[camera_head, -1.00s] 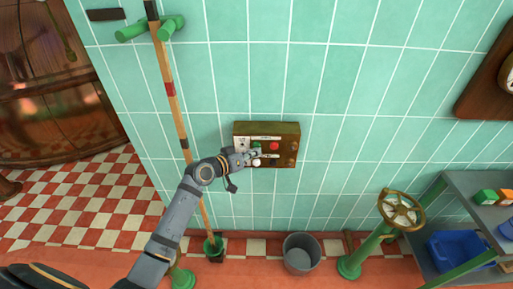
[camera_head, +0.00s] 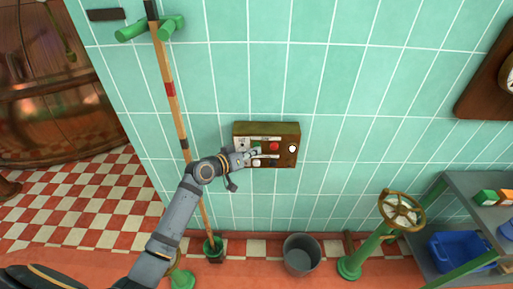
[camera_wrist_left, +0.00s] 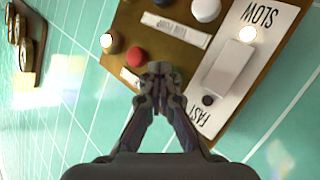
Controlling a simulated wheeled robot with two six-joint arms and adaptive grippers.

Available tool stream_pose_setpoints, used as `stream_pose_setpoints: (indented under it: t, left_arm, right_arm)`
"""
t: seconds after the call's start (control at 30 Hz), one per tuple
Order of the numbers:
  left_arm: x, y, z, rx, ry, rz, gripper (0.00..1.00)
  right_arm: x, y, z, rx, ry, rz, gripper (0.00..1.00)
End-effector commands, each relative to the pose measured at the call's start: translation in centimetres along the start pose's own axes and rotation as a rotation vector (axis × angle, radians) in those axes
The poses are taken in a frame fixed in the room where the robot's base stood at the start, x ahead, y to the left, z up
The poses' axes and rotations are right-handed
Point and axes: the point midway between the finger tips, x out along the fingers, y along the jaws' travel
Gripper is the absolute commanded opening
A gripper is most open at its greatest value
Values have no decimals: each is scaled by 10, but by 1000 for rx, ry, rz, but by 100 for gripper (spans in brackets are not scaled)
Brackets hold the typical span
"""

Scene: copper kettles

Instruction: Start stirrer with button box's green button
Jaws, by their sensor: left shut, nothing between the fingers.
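The brown button box (camera_head: 268,129) is fixed to the tiled wall. My left gripper (camera_head: 255,152) is shut and empty, with its fingertips at the box face over the green button (camera_head: 257,149), which is mostly hidden. A round lamp (camera_head: 292,148) at the box's right glows white. The stirrer is not identifiable. My right gripper is not in view.
A SLOW/FAST panel (camera_wrist_left: 225,70) with a small light and a white button (camera_wrist_left: 205,8) are close to the fingers. A wooden pole (camera_head: 173,110) leans left of the box. A grey bucket (camera_head: 301,256) and a valve wheel (camera_head: 401,210) stand below right.

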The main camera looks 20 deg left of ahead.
Motion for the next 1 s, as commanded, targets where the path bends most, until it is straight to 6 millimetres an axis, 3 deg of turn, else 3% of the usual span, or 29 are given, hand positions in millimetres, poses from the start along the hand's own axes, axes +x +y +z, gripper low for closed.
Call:
stream_pose_setpoints:
  t: [0.6, 1.0]
  left_arm:
    - [-12, 9, 8, 0, -1, 0, 0]
    - [-39, 29, 28, -1, -2, 0, 0]
  right_arm:
    - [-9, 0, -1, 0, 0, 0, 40]
    - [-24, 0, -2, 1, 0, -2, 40]
